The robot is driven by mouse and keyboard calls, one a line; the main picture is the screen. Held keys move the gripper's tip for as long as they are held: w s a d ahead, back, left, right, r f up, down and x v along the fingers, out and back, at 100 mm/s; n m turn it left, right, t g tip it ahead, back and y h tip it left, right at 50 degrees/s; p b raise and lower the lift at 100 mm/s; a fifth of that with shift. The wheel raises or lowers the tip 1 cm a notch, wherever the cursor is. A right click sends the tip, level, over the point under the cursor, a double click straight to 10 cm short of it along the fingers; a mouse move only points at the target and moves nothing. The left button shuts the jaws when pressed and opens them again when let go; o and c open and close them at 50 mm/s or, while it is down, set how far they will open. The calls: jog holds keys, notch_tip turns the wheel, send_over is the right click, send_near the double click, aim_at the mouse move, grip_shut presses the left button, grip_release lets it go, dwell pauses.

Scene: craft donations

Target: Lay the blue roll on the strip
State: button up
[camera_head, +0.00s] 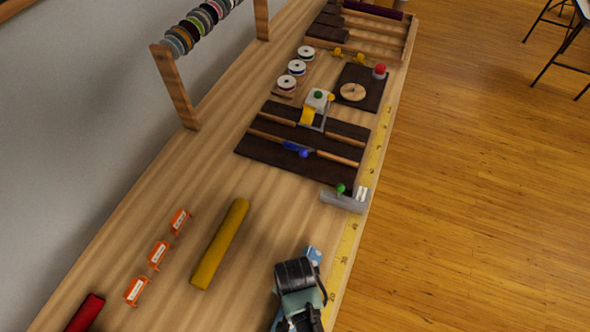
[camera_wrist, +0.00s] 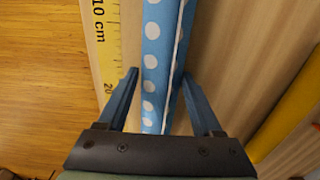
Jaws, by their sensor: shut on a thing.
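The blue roll with white dots (camera_wrist: 155,30) runs lengthwise between the fingers of my gripper (camera_wrist: 160,76) in the wrist view. My gripper is shut on it. In the head view one end of the blue roll (camera_head: 314,255) shows past my gripper (camera_head: 296,275), which hides most of it. I cannot tell whether the roll touches the table. A yellow measuring strip (camera_head: 344,258) lies along the table's right edge. In the wrist view this strip (camera_wrist: 109,45) is left of the roll, roughly parallel and apart from it.
A yellow roll (camera_head: 220,244) lies left of my gripper, with orange labelled pieces (camera_head: 158,254) and a red roll (camera_head: 86,313) beyond. A grey block with a green knob (camera_head: 343,201) stands ahead near the edge. Dark boards (camera_head: 270,152) lie farther back.

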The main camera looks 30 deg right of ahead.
dwell(0.3)
jog(key=o, duration=1.6)
jog(key=shift+c, duration=0.2)
jog(key=shift+r, duration=0.1)
notch_tip(320, 180, up, 13)
